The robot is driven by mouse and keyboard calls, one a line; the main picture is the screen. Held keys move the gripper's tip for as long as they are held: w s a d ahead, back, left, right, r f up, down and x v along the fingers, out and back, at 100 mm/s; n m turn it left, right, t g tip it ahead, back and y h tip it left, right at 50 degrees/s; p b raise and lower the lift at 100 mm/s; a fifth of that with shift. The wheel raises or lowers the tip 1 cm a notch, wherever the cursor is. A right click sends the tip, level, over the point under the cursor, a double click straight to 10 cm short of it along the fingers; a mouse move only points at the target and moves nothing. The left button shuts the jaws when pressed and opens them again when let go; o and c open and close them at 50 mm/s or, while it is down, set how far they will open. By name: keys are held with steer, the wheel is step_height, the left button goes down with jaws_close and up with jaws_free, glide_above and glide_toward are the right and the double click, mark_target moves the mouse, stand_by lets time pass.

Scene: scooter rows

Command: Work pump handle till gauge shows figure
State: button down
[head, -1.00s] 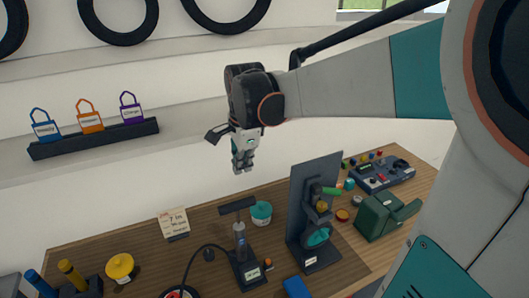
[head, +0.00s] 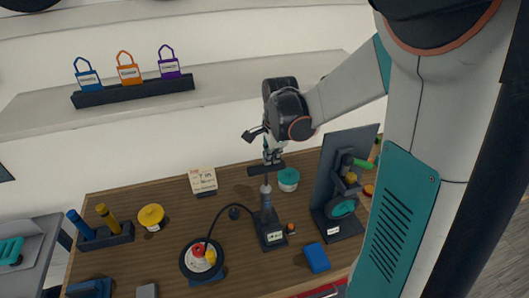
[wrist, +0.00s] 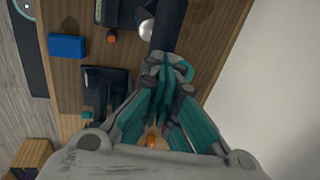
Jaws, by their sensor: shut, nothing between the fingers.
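The floor pump (head: 267,212) stands upright on the bench, its dark T-shaped handle (head: 259,171) at the top of a pale shaft. A hose runs left from it to a small black wheel (head: 186,262) with red and yellow parts on it. My gripper (head: 273,160) is shut and empty, just above or behind the handle's right part; I cannot tell if they touch. In the wrist view the closed fingers (wrist: 163,85) are beside a dark bar, likely the handle (wrist: 168,25). A note card (head: 203,180) stands behind, its writing too small to read surely. I cannot make out a gauge reading.
A teal-lidded tub (head: 288,179) is right behind the pump. A dark upright stand (head: 340,185) is to the right, a blue block (head: 316,258) in front. Tagged locks sit on the shelf (head: 130,90).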

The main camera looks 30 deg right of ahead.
steer(key=shift+w+f, duration=0.1)
steer(key=shift+f, duration=0.35)
step_height(320, 180, down, 8)
steer(key=b, duration=0.6)
steer(key=shift+f+b, duration=0.1)
steer(key=shift+b, duration=0.3)
steer(key=shift+r+p, duration=0.45)
steer(key=shift+r, duration=0.05)
step_height(320, 180, up, 13)
steer(key=s+p, duration=0.2)
steer(key=p, duration=0.1)
steer(key=shift+s+a, duration=0.3)
steer(key=shift+s, duration=0.1)
